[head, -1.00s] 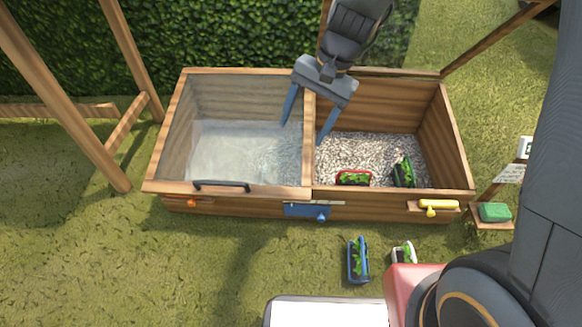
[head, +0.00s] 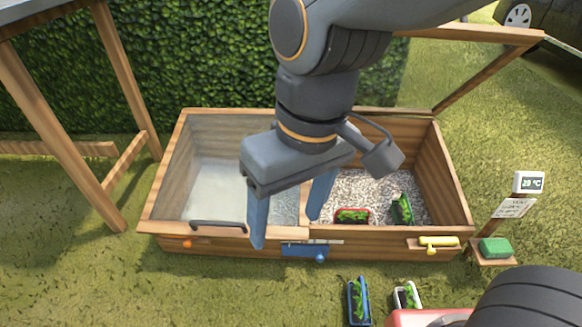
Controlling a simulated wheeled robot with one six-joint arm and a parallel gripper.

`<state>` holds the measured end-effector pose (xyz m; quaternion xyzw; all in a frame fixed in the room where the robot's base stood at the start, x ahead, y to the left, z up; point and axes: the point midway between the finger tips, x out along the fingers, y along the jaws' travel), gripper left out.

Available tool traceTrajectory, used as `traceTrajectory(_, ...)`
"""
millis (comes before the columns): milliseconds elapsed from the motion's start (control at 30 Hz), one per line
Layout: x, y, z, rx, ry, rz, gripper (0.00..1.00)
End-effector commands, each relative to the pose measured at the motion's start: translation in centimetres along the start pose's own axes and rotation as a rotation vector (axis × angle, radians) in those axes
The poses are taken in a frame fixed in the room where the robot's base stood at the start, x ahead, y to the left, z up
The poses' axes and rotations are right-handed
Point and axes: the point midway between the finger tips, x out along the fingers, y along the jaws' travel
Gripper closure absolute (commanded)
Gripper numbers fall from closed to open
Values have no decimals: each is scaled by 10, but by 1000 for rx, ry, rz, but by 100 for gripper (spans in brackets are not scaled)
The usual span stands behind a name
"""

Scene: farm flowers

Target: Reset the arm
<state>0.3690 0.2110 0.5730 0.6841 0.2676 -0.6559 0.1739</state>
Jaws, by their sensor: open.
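My gripper (head: 288,232) hangs in front of the wooden planter box in the head view, jaws apart, with nothing between its blue fingers. My arm comes in from the top right and hides part of the box's middle and back edge. The wooden box (head: 370,245) has two bays. The left bay is covered by a glass lid (head: 215,180) with a dark handle (head: 217,225). The right bay is open, with gravel. A red planter (head: 352,216) and a dark planter (head: 402,211), both with green plants, stand in the gravel.
A blue planter (head: 359,302) and a white planter (head: 407,298) are in front of the box. A green sponge-like block (head: 495,248) and a thermometer sign (head: 528,182) stand right.

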Motion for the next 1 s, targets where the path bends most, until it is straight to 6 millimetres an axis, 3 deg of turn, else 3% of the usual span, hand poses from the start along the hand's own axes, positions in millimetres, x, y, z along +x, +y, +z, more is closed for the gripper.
traceTrajectory(1000,-16,-1,-1,42,8,-12,33)
